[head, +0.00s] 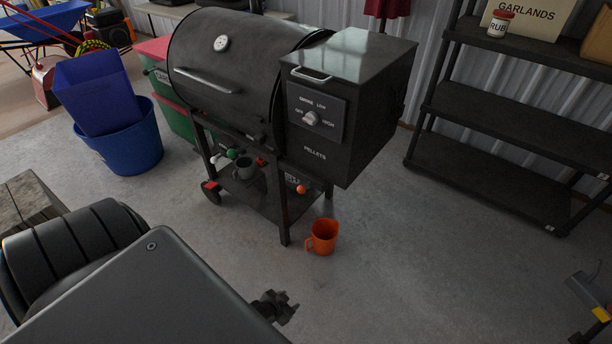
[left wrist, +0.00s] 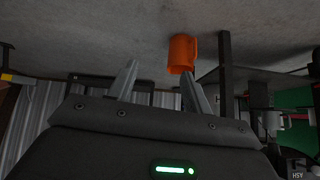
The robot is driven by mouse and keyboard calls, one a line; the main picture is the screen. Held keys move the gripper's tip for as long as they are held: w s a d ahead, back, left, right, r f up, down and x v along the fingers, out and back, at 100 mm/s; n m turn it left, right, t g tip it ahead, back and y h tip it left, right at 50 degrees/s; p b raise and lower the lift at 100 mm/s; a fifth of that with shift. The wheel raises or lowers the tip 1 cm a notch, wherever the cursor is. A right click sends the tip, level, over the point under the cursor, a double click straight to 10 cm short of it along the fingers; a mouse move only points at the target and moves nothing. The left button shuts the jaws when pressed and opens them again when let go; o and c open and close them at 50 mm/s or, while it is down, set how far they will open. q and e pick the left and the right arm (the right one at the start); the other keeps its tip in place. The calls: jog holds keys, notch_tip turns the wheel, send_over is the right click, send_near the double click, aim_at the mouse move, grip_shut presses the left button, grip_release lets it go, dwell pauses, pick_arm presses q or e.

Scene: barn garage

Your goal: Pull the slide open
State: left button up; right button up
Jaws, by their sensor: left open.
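The black pellet grill (head: 240,75) stands in the middle of the head view, with its hopper box (head: 345,100) on the right. Under it, a small orange knob (head: 301,189) shows below the hopper, and a green knob (head: 232,154) farther left. I cannot tell for sure which part is the slide. An orange mug (head: 323,237) stands on the floor by the front leg. My left gripper (head: 276,306) is low in front of the grill, mostly hidden by my arm. In the left wrist view, my left gripper (left wrist: 160,85) is open and empty, with the orange mug (left wrist: 182,53) beyond its right finger.
Blue bins (head: 125,140) and green and red crates (head: 172,112) stand left of the grill. A black shelf (head: 500,115) stands at the right wall. A wooden block (head: 28,200) is at the left edge.

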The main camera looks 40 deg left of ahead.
pick_arm(q)
jog(key=w+a+r+t+y+b, duration=0.1)
jog(key=w+a+r+t+b, duration=0.35)
jog(key=w+r, duration=0.65)
jog(key=n+t+y+b, duration=0.1)
jog(key=t+y+b, duration=0.15)
jog(key=t, duration=0.25)
send_near(304, 186)
jog(key=f, duration=0.1)
jog(key=x, duration=0.9)
jog(key=shift+w+a+f, duration=0.15)
jog(key=shift+w+a, duration=0.1)
jog(key=shift+a, duration=0.05)
jog(key=shift+w+a+b, duration=0.15)
jog(key=shift+w+b, duration=0.15)
jog(key=shift+w, duration=0.3)
pick_arm(e)
jog(key=w+a+r, duration=0.1)
jog(key=w+r, duration=0.3)
jog(key=r, duration=0.2)
jog(key=w+a+r+t, duration=0.1)
jog(key=w+r, duration=0.3)
jog(key=r, duration=0.3)
pick_arm(q)
jog(key=shift+c, duration=0.4)
pick_arm(e)
jog(key=shift+w, duration=0.1)
pick_arm(q)
grip_shut()
